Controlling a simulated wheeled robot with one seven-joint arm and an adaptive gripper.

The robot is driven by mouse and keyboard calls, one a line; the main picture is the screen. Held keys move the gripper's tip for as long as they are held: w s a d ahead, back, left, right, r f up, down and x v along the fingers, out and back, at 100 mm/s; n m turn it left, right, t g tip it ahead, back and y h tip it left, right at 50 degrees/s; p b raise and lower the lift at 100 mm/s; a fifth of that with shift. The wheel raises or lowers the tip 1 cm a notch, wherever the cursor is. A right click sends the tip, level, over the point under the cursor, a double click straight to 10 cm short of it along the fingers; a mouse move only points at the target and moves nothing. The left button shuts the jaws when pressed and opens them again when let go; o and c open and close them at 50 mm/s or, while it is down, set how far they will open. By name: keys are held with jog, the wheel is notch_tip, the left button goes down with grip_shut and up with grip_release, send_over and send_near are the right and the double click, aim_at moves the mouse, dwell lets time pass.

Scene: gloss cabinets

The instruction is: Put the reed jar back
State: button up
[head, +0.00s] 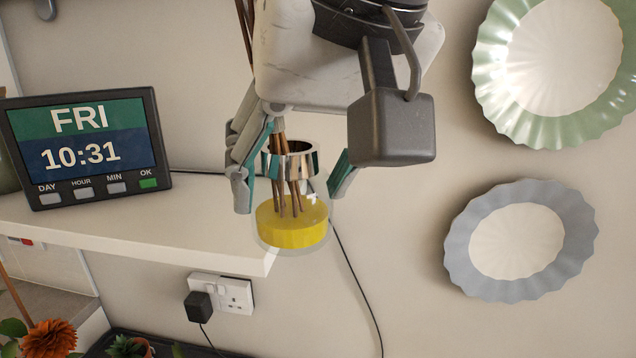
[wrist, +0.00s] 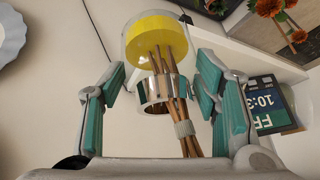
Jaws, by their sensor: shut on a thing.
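The reed jar (head: 290,232) is clear glass with yellow liquid low inside, a shiny metal collar and several brown reeds standing out of its top. It is upright in the head view. My gripper (head: 290,188) comes from above with its teal-padded fingers on either side of the jar, shut on it near the collar. The wrist view also shows the jar (wrist: 155,42) between the fingers, its base pointing away. The jar overlaps the right front corner of the white shelf (head: 170,232) in the head view; I cannot tell whether its base touches the shelf.
A digital clock (head: 85,148) reading FRI 10:31 stands on the shelf at left. A green-rimmed plate (head: 550,65) and a grey-rimmed plate (head: 520,240) hang on the wall at right. A socket with a plug (head: 220,295) and cable is below. An orange flower (head: 48,338) is at lower left.

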jog(key=w+a, duration=0.3)
jog(key=w+a+f+p, duration=0.1)
jog(key=w+a, duration=0.3)
jog(key=w+a+p, duration=0.1)
jog(key=w+a, duration=0.2)
jog(key=w, duration=0.1)
jog(key=shift+w+a+f, duration=0.2)
jog(key=shift+w+a, duration=0.05)
jog(key=shift+a, duration=0.05)
jog(key=shift+f+p, duration=0.3)
jog(key=shift+f, duration=1.55)
jog(key=o, duration=1.4)
